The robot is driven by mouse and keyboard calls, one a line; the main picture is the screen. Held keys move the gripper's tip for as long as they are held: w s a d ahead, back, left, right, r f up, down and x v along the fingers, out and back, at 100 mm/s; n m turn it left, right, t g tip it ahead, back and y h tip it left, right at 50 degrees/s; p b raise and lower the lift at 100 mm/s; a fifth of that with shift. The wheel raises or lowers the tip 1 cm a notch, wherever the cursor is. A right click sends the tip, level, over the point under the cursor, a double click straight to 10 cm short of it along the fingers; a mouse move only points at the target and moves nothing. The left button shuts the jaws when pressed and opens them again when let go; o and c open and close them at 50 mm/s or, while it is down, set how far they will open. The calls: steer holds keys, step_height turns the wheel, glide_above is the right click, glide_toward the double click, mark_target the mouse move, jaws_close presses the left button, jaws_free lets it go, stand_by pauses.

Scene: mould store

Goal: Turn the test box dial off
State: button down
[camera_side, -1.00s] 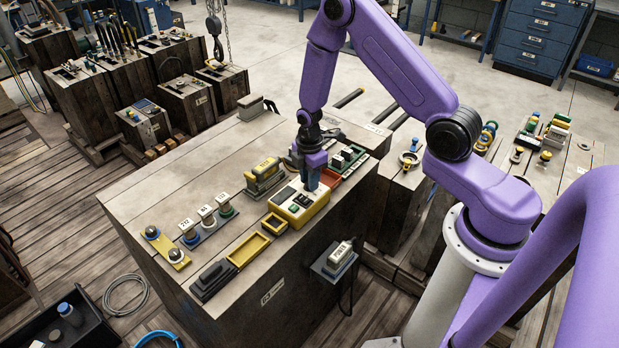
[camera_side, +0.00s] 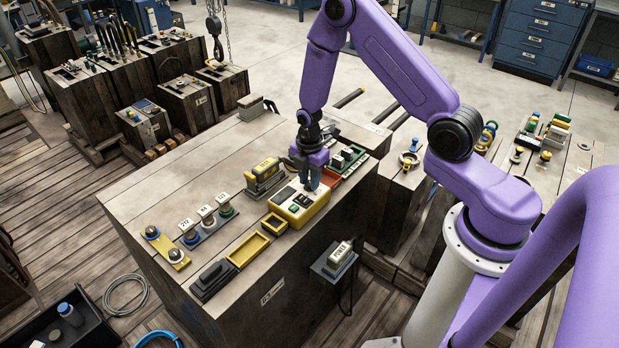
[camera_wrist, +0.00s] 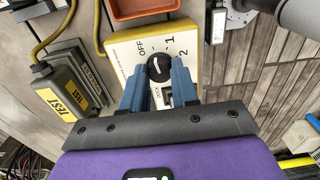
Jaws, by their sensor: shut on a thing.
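The test box (camera_side: 299,220) is a yellow box with a pale face on the crate top, below my gripper (camera_side: 310,184). In the wrist view its face (camera_wrist: 120,52) carries the marks OFF, 1 and 2 around a round black dial (camera_wrist: 158,68). My gripper (camera_wrist: 159,78) has its two blue fingers on either side of the dial, shut on it. A short white line shows on the dial; I cannot tell for sure which mark it points to. The lower part of the face is partly hidden by the fingers.
A grey unit labelled TEST (camera_wrist: 62,90) stands left of the box, with a yellow cable near it. A reddish tray (camera_wrist: 143,8) lies just beyond the box. Yellow trays (camera_side: 248,250) and insulators (camera_side: 207,214) stand to the left on the crate.

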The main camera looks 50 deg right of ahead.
mark_target(309, 184)
steer(key=c, duration=0.8)
jaws_free()
steer(key=shift+c, duration=0.2)
step_height(309, 184, up, 18)
steer(key=shift+f, duration=0.25)
steer(key=s+a+r+m, duration=0.2)
steer(key=s+a+r, duration=0.3)
steer(key=s+a, duration=0.5)
steer(key=s+r+m, duration=0.2)
steer(key=s+m, duration=0.1)
steer(key=s, duration=1.5)
steer(key=shift+s+d+m, duration=0.3)
